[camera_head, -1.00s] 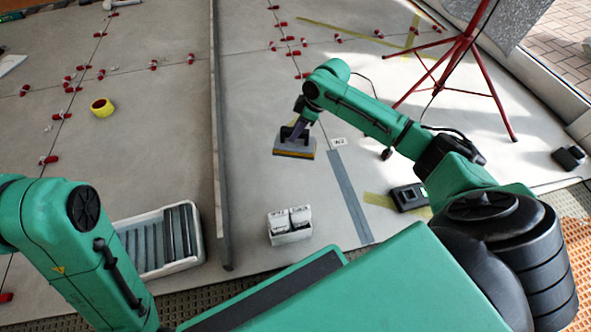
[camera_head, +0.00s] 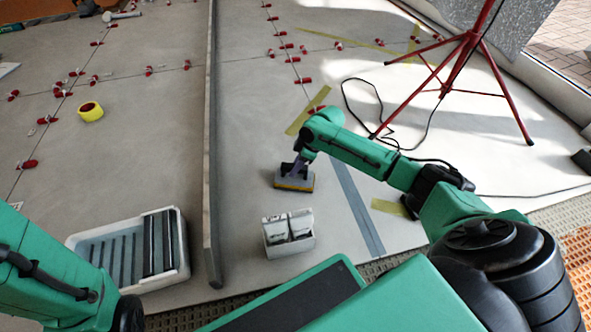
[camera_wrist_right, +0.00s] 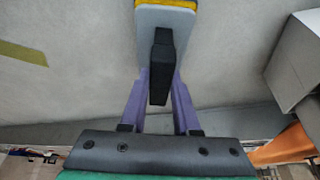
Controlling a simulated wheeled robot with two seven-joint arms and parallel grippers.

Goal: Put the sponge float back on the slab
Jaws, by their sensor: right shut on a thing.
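The sponge float (camera_head: 294,182) has a grey plate, a dark handle and a yellow-orange sponge layer. My right gripper (camera_head: 299,166) is shut on its handle, and the float is low over the pale slab (camera_head: 255,125), sponge side down. I cannot tell whether the sponge touches the slab. In the right wrist view the float's grey plate (camera_wrist_right: 163,22) and black handle show between the purple fingers of my right gripper (camera_wrist_right: 161,75). My left arm comes in at the lower left, but its gripper is not in view.
A small white box with white packs (camera_head: 289,250) stands just nearer than the float. A long upright straightedge (camera_head: 211,150) is to its left, with a ribbed white tray (camera_head: 70,243) beyond. A red tripod (camera_head: 464,60) and a loose cable are at the right.

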